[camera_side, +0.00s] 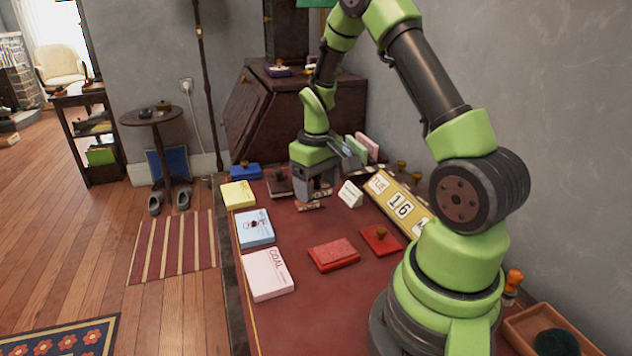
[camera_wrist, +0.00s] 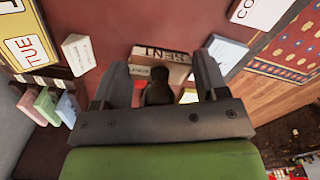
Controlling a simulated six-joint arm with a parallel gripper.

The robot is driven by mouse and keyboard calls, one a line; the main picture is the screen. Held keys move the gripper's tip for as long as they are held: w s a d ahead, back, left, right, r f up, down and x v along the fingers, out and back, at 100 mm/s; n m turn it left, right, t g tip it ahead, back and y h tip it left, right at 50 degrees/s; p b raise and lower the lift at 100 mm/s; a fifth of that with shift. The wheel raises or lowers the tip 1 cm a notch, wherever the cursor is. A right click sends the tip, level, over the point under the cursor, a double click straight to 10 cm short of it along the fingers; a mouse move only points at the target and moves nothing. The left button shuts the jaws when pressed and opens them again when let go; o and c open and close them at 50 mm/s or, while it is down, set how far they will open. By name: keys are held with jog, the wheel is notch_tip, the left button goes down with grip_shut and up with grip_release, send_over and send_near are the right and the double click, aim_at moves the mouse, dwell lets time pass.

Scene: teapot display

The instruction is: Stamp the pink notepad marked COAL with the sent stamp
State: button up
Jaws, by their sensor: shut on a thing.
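The pink notepad marked COAL (camera_side: 268,282) lies flat at the near left of the red desk top. Part of it shows at the upper right of the wrist view (camera_wrist: 262,10). My gripper (camera_side: 318,190) is at the far part of the desk, well beyond the notepad. In the wrist view my gripper (camera_wrist: 160,82) is shut on the dark handle of the sent stamp (camera_wrist: 160,55), whose label reads SENT. The side view does not show clearly whether the stamp touches the desk.
A red ink pad (camera_side: 333,255) lies right of the notepad, with a red knobbed piece (camera_side: 380,242) beside it. A blue notepad (camera_side: 255,229) and yellow notepad (camera_side: 238,194) line the left edge. A calendar (camera_side: 400,204) and white sign (camera_side: 350,194) stand right of my gripper.

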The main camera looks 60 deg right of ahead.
send_over(334, 250)
jog(key=shift+f, duration=3.5)
jog(key=shift+f, duration=0.55)
jog(key=shift+r, duration=3.55)
